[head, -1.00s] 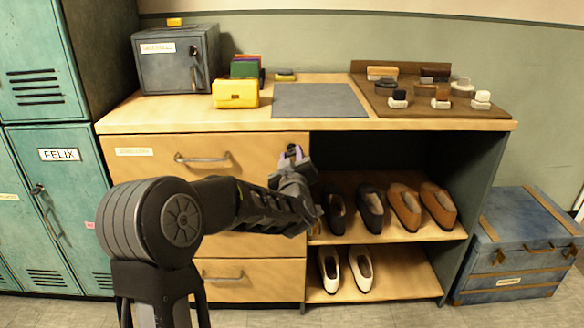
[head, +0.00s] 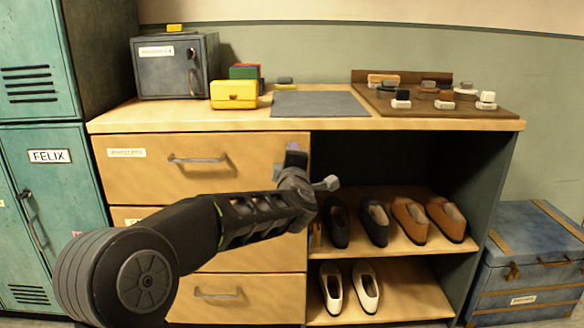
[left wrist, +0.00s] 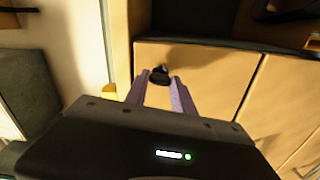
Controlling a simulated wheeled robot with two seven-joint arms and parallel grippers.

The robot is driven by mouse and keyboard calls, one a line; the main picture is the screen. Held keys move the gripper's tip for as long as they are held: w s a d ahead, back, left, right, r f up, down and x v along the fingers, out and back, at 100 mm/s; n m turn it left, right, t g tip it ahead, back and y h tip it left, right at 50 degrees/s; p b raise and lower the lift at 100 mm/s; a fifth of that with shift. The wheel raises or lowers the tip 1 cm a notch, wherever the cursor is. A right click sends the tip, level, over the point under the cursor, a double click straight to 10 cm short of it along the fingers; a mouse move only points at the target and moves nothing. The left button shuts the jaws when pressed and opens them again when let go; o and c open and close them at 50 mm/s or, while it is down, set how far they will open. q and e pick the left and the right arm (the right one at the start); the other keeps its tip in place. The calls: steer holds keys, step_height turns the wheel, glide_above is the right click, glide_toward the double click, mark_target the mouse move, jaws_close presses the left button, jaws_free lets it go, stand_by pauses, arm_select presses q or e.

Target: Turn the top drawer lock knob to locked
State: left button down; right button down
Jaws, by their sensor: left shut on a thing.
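The top drawer (head: 235,178) of the wooden cabinet is closed, with a metal bar handle (head: 197,160) and a small label (head: 127,153). My left gripper (head: 296,153) is at the upper right corner of this drawer front. In the left wrist view, the dark lock knob (left wrist: 159,75) sits between the tips of the purple-grey fingers (left wrist: 160,88), which are shut on it. In the head view my gripper hides the knob, and its turn angle cannot be read. My right gripper is not in view.
Shoes (head: 392,220) stand on open shelves right of the drawers. A grey safe (head: 165,65), a yellow box (head: 234,94), a grey mat (head: 318,104) and a brush board (head: 385,106) are on the counter. Teal lockers (head: 45,200) stand left, a blue trunk (head: 530,255) right.

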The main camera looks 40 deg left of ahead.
arm_select(q)
steer(key=shift+n+b, duration=0.65)
steer(key=shift+n, duration=0.35)
steer(key=c, duration=1.1)
jaws_free()
steer(key=shift+o, duration=0.2)
steer(key=shift+s+d, duration=0.1)
steer(key=p+v, duration=0.1)
steer(key=v, duration=0.6)
steer(key=shift+s+d+p, duration=0.15)
steer(key=shift+s+p, duration=0.1)
steer(key=shift+p, duration=0.05)
